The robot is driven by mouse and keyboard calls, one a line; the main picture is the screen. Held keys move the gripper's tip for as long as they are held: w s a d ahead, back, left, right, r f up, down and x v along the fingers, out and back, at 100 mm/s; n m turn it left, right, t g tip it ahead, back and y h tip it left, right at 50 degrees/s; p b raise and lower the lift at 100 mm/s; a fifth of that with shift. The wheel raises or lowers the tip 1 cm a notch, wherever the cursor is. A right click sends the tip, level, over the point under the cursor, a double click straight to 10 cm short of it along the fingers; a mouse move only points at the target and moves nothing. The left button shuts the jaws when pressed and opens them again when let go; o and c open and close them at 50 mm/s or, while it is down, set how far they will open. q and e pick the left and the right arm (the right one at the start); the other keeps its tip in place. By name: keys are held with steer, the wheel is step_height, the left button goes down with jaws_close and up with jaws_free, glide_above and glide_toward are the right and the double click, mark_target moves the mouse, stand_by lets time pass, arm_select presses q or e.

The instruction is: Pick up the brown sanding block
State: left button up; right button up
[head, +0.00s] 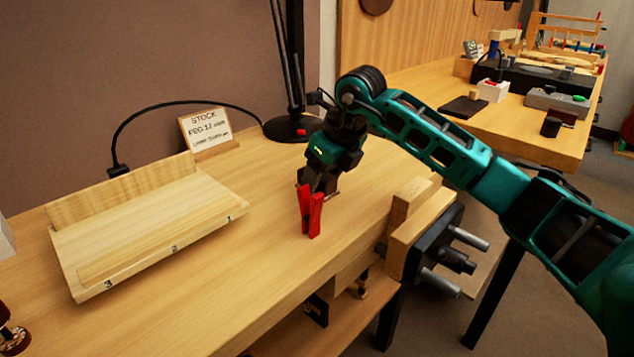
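My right gripper (311,234) points down over the wooden bench (265,265), left of the vise. Its two red fingers overlap in this view, so I cannot tell whether they are open or shut. I see nothing clearly held between them. A small brown edge shows just behind the fingers; I cannot tell whether it is the sanding block or part of the gripper. No sanding block can be made out for certain. My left gripper is not in view.
A pale wooden tray (237,211) with numbered places lies on the left. A label card (205,127) and a black lamp base (290,128) stand behind. A vise (425,225) sits on the bench's right edge. Another bench (540,140) at right holds a dark flat block (463,107).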

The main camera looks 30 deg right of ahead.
steer(key=shift+r, duration=0.1)
steer(key=c, duration=0.9)
steer(key=shift+c, duration=0.2)
step_height(320, 180, up, 20)
steer(key=p, duration=0.5)
steer(key=shift+s, duration=0.1)
